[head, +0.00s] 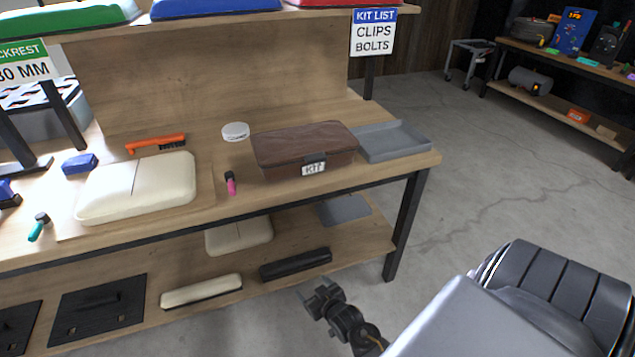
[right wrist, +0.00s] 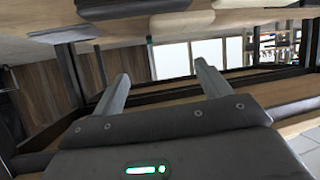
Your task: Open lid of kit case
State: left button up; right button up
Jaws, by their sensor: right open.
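The kit case (head: 290,160) is a brown box with a closed lid (head: 305,141) and a white KIT label (head: 313,168) on its front. It sits on the wooden bench near the right end. My right gripper (head: 318,293) is in the head view, low in front of the bench and apart from the case. In the right wrist view its two fingers (right wrist: 160,88) are spread with nothing between them. The case cannot be made out in the right wrist view. My left gripper is not in view.
A grey tray (head: 418,149) stands just right of the case. A white round tin (head: 235,131), a pink-handled tool (head: 230,183) and a cream cushion (head: 138,187) lie to its left. The bench's front edge (head: 240,212) and lower shelf (head: 372,243) are near my right gripper.

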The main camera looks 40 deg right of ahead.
jog(key=w+d+r+m+t+h+b, duration=0.1)
jog(key=w+d+r+t, duration=0.15)
jog(key=r, duration=0.55)
jog(key=w+d+r+m+t+h+b, duration=0.1)
jog(key=w+d+r+t+h+b, duration=0.15)
jog(key=r, duration=0.55)
jog(key=m+t+h+b, duration=0.1)
jog(key=t+h, duration=0.1)
jog(key=t, duration=0.2)
send_near(318, 162)
jog(key=x, duration=0.7)
jog(key=shift+w+r, duration=0.2)
jog(key=shift+w+d+r+g+p, duration=0.1)
jog(key=shift+w+d+g+p, duration=0.05)
jog(key=shift+w, duration=0.2)
jog(key=shift+w+d+r+g+p, duration=0.15)
jog(key=shift+w, duration=0.2)
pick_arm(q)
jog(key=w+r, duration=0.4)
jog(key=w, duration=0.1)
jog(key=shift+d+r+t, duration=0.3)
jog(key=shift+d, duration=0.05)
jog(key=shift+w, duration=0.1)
pick_arm(e)
jog(key=c, duration=1.4)
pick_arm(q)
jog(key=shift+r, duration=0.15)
